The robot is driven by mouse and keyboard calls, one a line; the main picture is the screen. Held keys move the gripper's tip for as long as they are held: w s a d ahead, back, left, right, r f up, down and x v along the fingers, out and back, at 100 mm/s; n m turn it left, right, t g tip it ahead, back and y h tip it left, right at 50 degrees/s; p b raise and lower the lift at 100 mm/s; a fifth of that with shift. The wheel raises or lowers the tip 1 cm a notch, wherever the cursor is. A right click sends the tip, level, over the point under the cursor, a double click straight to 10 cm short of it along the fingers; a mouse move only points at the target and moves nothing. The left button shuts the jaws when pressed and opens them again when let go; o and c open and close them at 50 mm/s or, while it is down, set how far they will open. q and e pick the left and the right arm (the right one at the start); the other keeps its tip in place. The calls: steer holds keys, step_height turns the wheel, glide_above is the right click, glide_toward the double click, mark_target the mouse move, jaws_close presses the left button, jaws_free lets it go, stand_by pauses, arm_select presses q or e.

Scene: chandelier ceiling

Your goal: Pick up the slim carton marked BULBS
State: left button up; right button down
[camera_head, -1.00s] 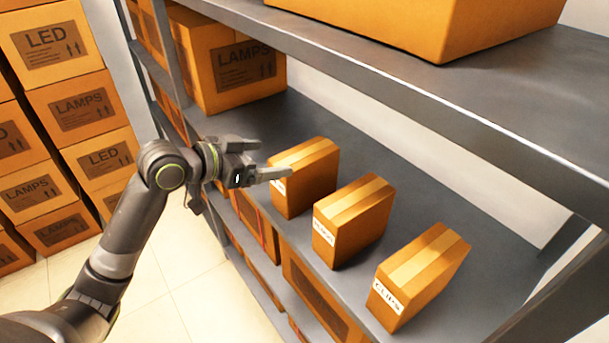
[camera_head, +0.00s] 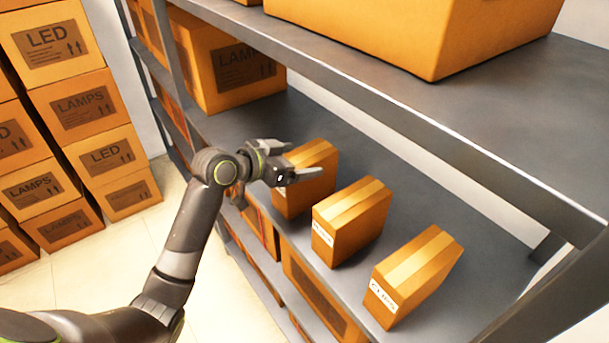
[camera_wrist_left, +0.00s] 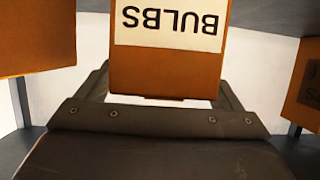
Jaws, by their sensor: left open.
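The slim BULBS carton (camera_wrist_left: 168,68) is upright in the left wrist view, its white label upside down in the picture. In the head view it is the leftmost of three slim cartons on the shelf (camera_head: 312,194), and my arm hides its label. My left gripper (camera_head: 304,160) is open in front of this carton. In the left wrist view its two fingers (camera_wrist_left: 165,92) show to either side of the carton's lower part in the picture. I cannot tell whether they touch it. My right gripper is not in view.
A middle slim carton (camera_head: 352,220) and one marked CLIPS (camera_head: 415,275) stand to the right on the grey shelf (camera_head: 480,225). A large LAMPS box (camera_head: 215,75) stands to the left. An upper shelf edge (camera_head: 440,130) runs above. Stacked boxes (camera_head: 85,105) stand far left.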

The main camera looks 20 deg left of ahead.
arm_select(q)
steer(key=shift+c, duration=0.2)
steer(key=c, duration=1.7)
steer(key=shift+c, duration=0.2)
